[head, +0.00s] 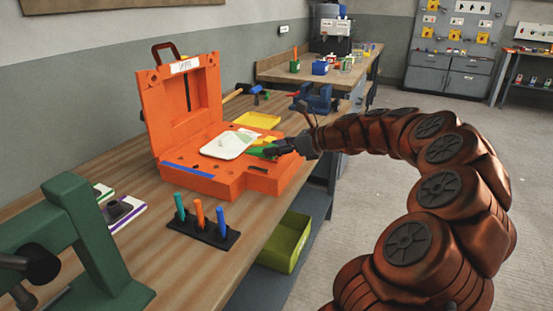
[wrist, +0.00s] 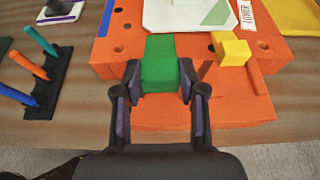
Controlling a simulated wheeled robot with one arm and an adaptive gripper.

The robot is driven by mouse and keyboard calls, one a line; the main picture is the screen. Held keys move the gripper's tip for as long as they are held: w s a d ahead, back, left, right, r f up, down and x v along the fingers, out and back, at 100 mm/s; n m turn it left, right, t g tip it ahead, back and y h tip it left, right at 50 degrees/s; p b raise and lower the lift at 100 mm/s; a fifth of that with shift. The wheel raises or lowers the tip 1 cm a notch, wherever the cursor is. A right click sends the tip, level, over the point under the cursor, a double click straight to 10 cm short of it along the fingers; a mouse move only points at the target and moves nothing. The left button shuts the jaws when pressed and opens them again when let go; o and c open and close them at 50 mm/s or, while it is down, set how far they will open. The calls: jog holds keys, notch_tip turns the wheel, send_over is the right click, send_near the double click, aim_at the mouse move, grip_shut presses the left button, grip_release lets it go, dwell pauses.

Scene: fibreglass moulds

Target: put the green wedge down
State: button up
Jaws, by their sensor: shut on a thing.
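The green wedge (wrist: 160,65) is between the two fingers of my gripper (wrist: 160,82), which is shut on it. In the head view the green wedge (head: 261,151) shows at the tip of my gripper (head: 277,148), over the right part of the orange case (head: 215,184). In the wrist view the wedge is above the front part of the orange case (wrist: 235,108). I cannot tell whether its underside touches the case.
A yellow block (wrist: 231,50) is close right of the wedge. A white card (head: 228,144) lies on the case, whose lid (head: 187,105) stands open. A black stand (head: 203,233) with coloured pegs is in front. A green press (head: 80,240) stands at the left.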

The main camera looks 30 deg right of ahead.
aim_at(278, 169)
jog(key=shift+f, duration=1.75)
jog(key=shift+f, duration=0.1)
jog(key=o, duration=1.2)
jog(key=shift+o, duration=0.2)
jog(key=shift+s+d+r, duration=0.1)
jog(key=shift+r, duration=0.1)
jog(key=v, duration=1.1)
jog(key=shift+s, duration=0.35)
jog(key=shift+d, duration=0.1)
